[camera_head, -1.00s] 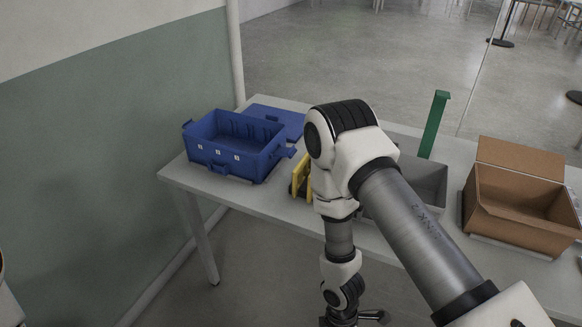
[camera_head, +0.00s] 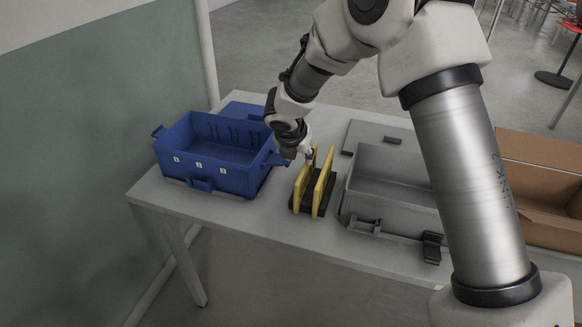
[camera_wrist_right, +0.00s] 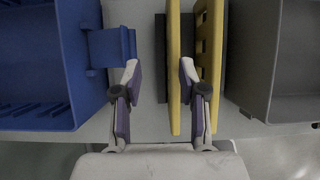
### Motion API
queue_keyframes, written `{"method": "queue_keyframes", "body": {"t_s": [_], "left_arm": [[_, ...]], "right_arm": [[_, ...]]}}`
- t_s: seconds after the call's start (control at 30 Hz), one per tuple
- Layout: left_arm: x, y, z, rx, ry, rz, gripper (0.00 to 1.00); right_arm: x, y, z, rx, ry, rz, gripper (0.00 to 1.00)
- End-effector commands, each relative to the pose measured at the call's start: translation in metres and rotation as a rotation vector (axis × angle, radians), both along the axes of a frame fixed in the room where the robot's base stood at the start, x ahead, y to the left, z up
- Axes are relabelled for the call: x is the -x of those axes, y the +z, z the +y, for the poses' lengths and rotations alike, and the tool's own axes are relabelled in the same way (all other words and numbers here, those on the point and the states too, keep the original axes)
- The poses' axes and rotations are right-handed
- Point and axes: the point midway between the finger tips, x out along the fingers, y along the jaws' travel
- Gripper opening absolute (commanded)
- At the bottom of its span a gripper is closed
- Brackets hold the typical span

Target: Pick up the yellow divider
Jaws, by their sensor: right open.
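Two yellow dividers stand upright, side by side, in a dark holder (camera_head: 299,207) on the table. The left divider (camera_head: 303,186) and the right divider (camera_head: 322,190) show in the head view. My right gripper (camera_head: 303,155) is at the far upper end of the dividers, its fingertips small and partly hidden. In the right wrist view, my right gripper (camera_wrist_right: 159,72) is open. The left yellow divider (camera_wrist_right: 173,80) lies between its fingers, nearer the right finger. The right finger is between the left divider and the right divider (camera_wrist_right: 208,55). My left gripper is out of view.
A blue crate (camera_head: 225,184) stands left of the dividers, its side handle (camera_wrist_right: 108,48) close to my left finger. A grey bin (camera_head: 385,215) stands to the right, with a cardboard box (camera_head: 540,150) beyond it. The table's front edge (camera_head: 260,240) is clear.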

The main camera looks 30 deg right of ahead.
Motion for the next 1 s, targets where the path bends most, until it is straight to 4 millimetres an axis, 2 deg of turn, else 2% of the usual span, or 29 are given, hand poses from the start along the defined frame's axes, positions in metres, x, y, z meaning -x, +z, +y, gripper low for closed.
{"method": "queue_keyframes", "body": {"t_s": [0.37,1.0], "left_arm": [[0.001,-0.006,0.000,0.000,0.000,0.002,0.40],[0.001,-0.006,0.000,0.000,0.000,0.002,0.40]], "right_arm": [[-0.024,-0.054,-0.023,-0.001,-0.002,0.007,0.42],[-0.026,-0.060,-0.024,-0.001,-0.001,0.005,0.42]]}}
